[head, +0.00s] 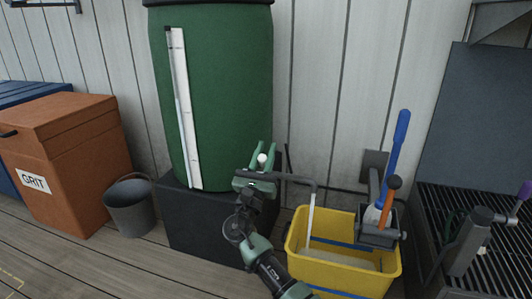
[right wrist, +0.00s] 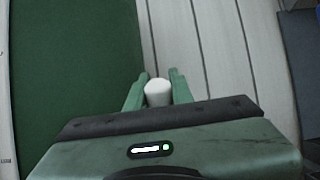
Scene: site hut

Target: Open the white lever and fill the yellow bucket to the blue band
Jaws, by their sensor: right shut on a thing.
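My right gripper (head: 262,150) is at the tap in front of the green water butt (head: 225,100), its fingers on either side of the white lever (head: 262,161). In the right wrist view the lever's rounded white end (right wrist: 158,92) sits between the green fingers (right wrist: 158,88). A grey spout pipe (head: 290,177) runs right from the tap and bends down over the yellow bucket (head: 345,277). A pale stream (head: 311,215) falls from it into the bucket. Pale water (head: 350,259) stands inside, seemingly below the blue band (head: 322,243) on the inner wall. My left gripper is not in view.
A wringer (head: 378,238) with blue and orange handles sits on the bucket's right side. A grey pail (head: 130,208) and an orange grit box (head: 70,160) stand left. A grated bench (head: 500,255) with a grey purple-handled tool (head: 468,240) is right.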

